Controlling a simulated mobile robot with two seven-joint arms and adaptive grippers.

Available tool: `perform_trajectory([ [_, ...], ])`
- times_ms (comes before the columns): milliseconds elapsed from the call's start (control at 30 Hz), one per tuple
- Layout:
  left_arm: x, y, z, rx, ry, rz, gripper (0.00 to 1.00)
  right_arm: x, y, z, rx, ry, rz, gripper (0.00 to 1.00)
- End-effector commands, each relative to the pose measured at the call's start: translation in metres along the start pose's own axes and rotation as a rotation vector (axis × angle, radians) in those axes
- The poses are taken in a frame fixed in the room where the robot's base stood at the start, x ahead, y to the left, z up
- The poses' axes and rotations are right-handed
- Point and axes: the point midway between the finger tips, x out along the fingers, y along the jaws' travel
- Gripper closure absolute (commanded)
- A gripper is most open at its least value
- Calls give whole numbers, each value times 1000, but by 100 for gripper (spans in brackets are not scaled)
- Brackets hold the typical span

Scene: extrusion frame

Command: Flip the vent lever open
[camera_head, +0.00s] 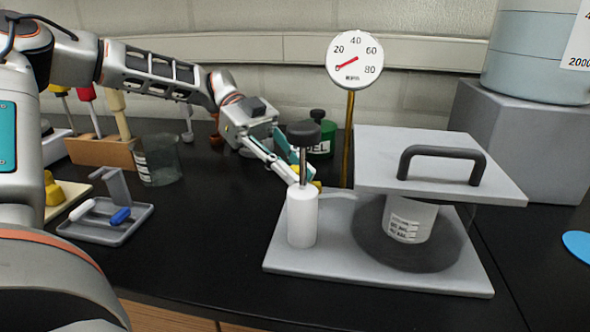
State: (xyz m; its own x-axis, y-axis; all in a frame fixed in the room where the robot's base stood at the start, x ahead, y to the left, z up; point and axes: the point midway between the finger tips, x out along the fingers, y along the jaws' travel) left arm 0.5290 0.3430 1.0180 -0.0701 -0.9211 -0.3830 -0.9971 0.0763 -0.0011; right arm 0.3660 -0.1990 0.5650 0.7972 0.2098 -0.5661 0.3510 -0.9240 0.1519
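A vacuum rig on a light grey base plate (350,264) stands on the black bench. It has a white cylinder (302,218) with a black-knobbed rod, and a clear chamber under a grey lid (425,150) with a black handle. A small yellow piece (316,185), possibly the vent lever, shows just behind the cylinder's top, partly hidden. Its position cannot be told. My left gripper (301,178) reaches down from behind, its tips close to the rod and the yellow piece. Contact and finger gap are unclear. My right gripper is out of view.
A round gauge (355,60) on a brass post stands behind the plate, its needle at the low end. A grey tray (107,221), a beaker (158,160) and a wooden tool rack (100,150) stand at left.

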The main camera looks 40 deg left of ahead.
Motion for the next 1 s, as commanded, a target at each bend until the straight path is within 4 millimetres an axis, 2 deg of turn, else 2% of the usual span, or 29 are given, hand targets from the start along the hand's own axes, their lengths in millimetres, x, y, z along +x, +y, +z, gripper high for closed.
perform_trajectory([
  [33,1,0,2,-1,-3,1,100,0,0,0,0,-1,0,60],
  [67,1,0,2,-1,-3,1,81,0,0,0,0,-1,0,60],
  [100,1,0,2,-1,-3,1,71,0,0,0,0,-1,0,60],
  [133,1,0,2,-1,-3,1,66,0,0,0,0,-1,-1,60],
  [567,-6,0,0,0,0,-1,66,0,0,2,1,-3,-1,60],
  [667,-18,-1,0,1,0,-3,66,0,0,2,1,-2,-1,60],
  [1000,-87,-1,1,-1,-2,-4,66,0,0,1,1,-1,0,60],
])
